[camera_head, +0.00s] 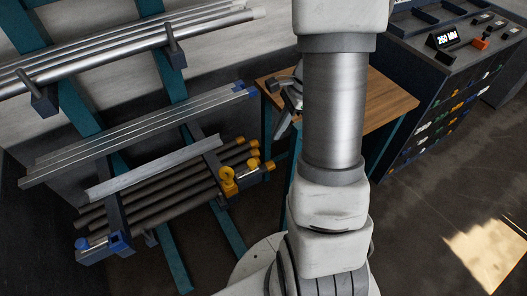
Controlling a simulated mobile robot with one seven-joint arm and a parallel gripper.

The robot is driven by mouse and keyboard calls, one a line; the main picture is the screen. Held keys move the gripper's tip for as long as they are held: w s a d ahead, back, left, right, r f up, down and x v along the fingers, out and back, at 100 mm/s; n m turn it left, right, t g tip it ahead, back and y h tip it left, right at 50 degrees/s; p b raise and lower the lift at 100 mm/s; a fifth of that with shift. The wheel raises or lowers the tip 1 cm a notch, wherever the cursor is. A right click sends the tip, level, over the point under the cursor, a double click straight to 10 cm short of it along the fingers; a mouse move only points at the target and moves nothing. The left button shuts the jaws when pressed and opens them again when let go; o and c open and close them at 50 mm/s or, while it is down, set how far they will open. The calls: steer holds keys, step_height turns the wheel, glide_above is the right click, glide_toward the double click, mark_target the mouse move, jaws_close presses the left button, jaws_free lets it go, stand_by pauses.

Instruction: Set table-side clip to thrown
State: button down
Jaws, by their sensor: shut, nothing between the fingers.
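A rack of bars and tubes stands at the left in the head view. A yellow clip (228,179) sits on the lower rack's end nearer the wooden table (388,98), at the ends of the dark tubes. A blue clip (118,242) sits at the rack's far left end. Which way either clip's lever is set is too small to tell. My arm runs up the middle of the view and leaves it at the top. I cannot make out my gripper; no fingers show clearly.
Dark tubes (165,188) lie on the lower rack, with pale bars (135,135) above. A grey metal piece (288,93) at the table's left edge is partly hidden by my arm. A dark cabinet (440,100) stands at the right. Floor at lower right is clear.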

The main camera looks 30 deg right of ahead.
mark_target(255, 163)
steer(key=b+x, duration=0.1)
steer(key=x, duration=0.9)
steer(key=shift+a, duration=0.15)
steer(key=shift+a, duration=1.05)
steer(key=shift+r, duration=0.1)
